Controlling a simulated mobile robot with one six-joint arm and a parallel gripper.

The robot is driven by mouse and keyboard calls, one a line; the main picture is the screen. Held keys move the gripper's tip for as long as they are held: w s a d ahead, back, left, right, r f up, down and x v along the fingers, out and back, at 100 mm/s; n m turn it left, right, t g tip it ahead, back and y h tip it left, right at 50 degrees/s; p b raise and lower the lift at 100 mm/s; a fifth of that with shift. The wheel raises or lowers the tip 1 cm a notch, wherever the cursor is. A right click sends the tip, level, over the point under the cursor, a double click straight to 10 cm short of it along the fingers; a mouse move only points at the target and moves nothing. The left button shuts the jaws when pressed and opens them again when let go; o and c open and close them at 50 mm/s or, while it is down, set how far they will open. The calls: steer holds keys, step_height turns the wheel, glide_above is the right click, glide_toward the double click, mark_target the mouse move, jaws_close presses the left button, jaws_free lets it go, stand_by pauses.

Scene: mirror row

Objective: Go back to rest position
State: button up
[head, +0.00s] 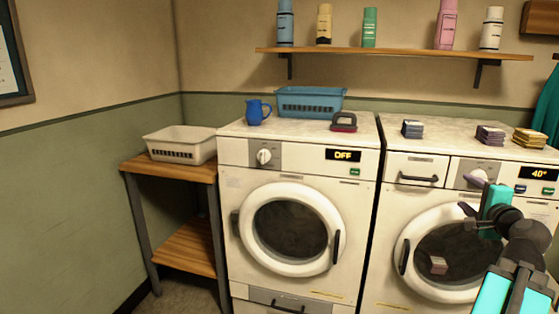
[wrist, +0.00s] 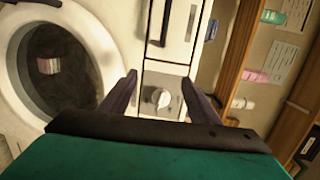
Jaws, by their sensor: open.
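My gripper (head: 470,196) is at the right of the head view, in front of the right washing machine (head: 386,262). In the wrist view my gripper (wrist: 162,90) has its two dark fingers spread apart with nothing between them. The machine's control knob (wrist: 161,98) shows beyond the gap between the fingers. My arm covers part of the machine's front in the head view. The machine's round door (head: 403,256) looks closed, and a small pinkish-grey block (head: 438,265) shows at its glass.
The left machine (head: 235,262) reads OFF. On the tops are a blue jug (head: 258,112), a blue basket (head: 311,103), a brush (head: 344,122) and small folded stacks (head: 412,129). A bottle shelf (head: 390,54) hangs above. A wooden side table (head: 184,171) holds a white basket (head: 180,146).

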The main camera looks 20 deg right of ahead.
steer(key=w+a+f+n+g+y+p, duration=0.1)
steer(key=w+a+f+n+y+p, duration=0.35)
steer(key=w+a+f, duration=1.45)
steer(key=w+a+f+n+g+y+p, duration=0.1)
steer(key=a+f+n+g+y+p, duration=0.15)
steer(key=a+f, duration=0.7)
steer(key=w+a+f+n+g+y+p, duration=0.1)
steer(key=w+a+f+g+y+p, duration=0.2)
steer(key=a+f, duration=0.7)
steer(key=s+a+f+n+g+y+p, duration=0.15)
steer(key=s+a+f+n+g, duration=0.25)
steer(key=s+a+f, duration=0.6)
steer(key=s+a+f+n+g+y+p, duration=0.1)
steer(key=s+a+f+n+g+p, duration=0.35)
steer(key=s+a, duration=0.9)
steer(key=s+d+f+n+g+h, duration=0.2)
steer(key=s+n, duration=0.1)
steer(key=s, duration=0.4)
steer(key=s+d+f+n+g+h, duration=0.2)
steer(key=s+f+n+g, duration=0.1)
steer(key=s, duration=0.5)
steer(key=shift+f+n, duration=0.3)
steer(key=shift+n, duration=0.35)
